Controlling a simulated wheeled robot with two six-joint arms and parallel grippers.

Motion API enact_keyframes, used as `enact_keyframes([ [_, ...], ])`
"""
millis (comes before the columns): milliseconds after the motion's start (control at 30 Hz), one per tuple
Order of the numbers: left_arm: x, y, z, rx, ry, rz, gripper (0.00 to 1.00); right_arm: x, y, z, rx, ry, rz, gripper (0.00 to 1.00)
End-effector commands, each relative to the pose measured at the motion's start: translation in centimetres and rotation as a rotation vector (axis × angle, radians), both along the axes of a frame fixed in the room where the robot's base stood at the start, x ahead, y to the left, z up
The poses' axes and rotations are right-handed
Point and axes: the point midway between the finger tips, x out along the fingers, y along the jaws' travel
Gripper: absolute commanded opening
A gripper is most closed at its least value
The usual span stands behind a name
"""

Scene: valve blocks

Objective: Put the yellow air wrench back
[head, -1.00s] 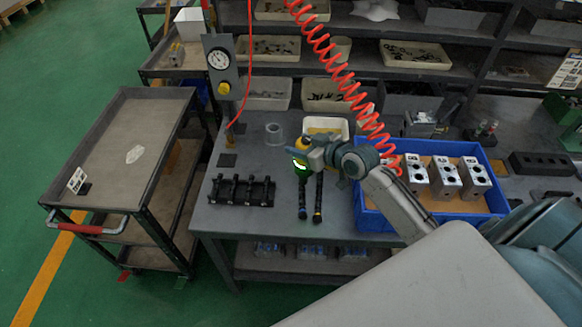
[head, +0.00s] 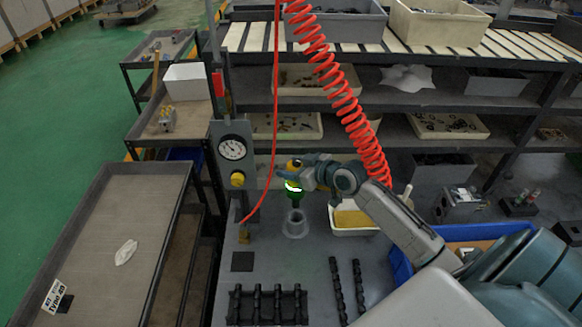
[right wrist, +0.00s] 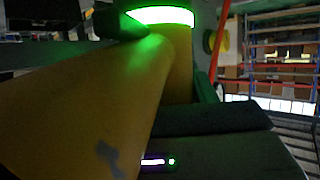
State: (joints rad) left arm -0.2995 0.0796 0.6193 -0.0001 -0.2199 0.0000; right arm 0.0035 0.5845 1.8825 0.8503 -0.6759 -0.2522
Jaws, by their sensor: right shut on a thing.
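The yellow air wrench (head: 292,164) is in my right gripper (head: 304,174) in the head view. A glowing green ring and a darker green part show at its lower end. It looks roughly upright. Right below it, on the bench, stands a grey round holder (head: 295,226); a small gap seems to show between them, though the exact height is hard to tell. In the right wrist view the wrench's yellow body (right wrist: 90,90) fills much of the left, between dark gripper parts. The holder is not visible there. My left gripper is not in view.
A gauge post (head: 232,150) with a yellow knob stands left of the wrench. A red coiled hose (head: 335,75) hangs behind my right arm. A cream bin (head: 350,222) is right of the holder. Black rods (head: 348,290) and a black rack (head: 267,306) lie in front.

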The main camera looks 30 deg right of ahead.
Motion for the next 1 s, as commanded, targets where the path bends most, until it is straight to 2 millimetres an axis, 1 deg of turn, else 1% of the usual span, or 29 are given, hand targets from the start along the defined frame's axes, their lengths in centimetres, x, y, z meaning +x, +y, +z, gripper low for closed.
enact_keyframes([
  [33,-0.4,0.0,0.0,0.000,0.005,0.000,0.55,0.0,0.1,0.3,0.001,-0.006,0.002,0.14],
  [133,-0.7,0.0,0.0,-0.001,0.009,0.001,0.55,0.1,0.1,0.3,0.000,-0.006,0.001,0.14],
  [467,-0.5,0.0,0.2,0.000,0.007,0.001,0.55,0.0,0.0,0.4,-0.002,-0.005,0.000,0.14],
  [700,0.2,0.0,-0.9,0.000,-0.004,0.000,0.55,0.0,0.0,-0.9,-0.001,-0.004,0.000,0.14],
  [1000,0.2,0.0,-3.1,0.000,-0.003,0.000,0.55,0.0,0.1,-3.4,-0.001,-0.004,0.000,0.14],
])
